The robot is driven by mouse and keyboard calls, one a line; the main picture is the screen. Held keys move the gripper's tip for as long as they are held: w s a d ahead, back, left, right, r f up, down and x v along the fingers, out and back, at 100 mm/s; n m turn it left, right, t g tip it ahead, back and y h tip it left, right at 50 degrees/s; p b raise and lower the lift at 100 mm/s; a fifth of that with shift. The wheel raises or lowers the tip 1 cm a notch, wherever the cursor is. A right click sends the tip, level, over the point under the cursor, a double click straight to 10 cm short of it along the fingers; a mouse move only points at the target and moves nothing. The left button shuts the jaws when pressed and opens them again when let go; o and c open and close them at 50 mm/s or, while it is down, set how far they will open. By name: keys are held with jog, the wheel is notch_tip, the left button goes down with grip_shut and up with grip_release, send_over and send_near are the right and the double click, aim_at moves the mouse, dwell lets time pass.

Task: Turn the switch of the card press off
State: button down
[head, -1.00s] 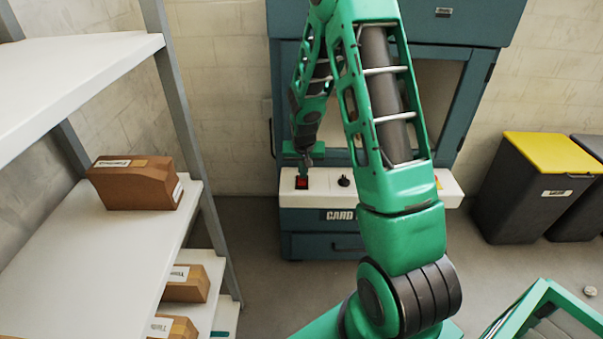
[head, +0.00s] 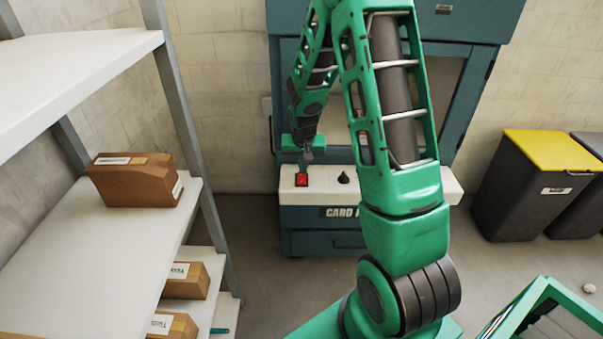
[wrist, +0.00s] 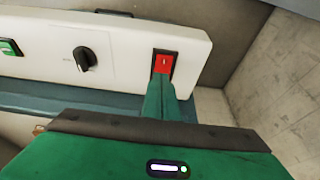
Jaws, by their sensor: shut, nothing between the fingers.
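The card press (head: 340,212) is a dark teal machine with a white control ledge across its front. Its switch (head: 302,180) is a red rocker in a black frame near the left end of the ledge. The switch also shows in the wrist view (wrist: 163,65), close beyond my fingertips. My gripper (head: 305,160) is over the ledge just behind the switch; in the wrist view my green fingers (wrist: 160,88) are together and empty, their tips at the lower edge of the red rocker. I cannot tell whether they touch it.
A black knob (head: 344,178) sits right of the switch, and a green button (wrist: 9,47) shows in the wrist view. A white shelf (head: 90,255) with brown boxes stands at left. A yellow-lidded bin (head: 535,185) stands at right. Some floor before the press is open.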

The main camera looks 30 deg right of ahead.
jog(key=v, duration=1.1)
jog(key=shift+s, duration=0.1)
jog(key=s+a+r+g, duration=0.1)
jog(key=s+r, duration=0.2)
jog(key=s, duration=0.8)
jog(key=s+a+r+g+y, duration=0.1)
jog(key=s+r, duration=0.2)
jog(key=s, duration=0.7)
jog(key=s+a+r+g+y, duration=0.1)
jog(key=s+r, duration=0.2)
jog(key=s, duration=0.8)
jog(key=shift+s+r, duration=0.15)
jog(key=shift+s, duration=0.15)
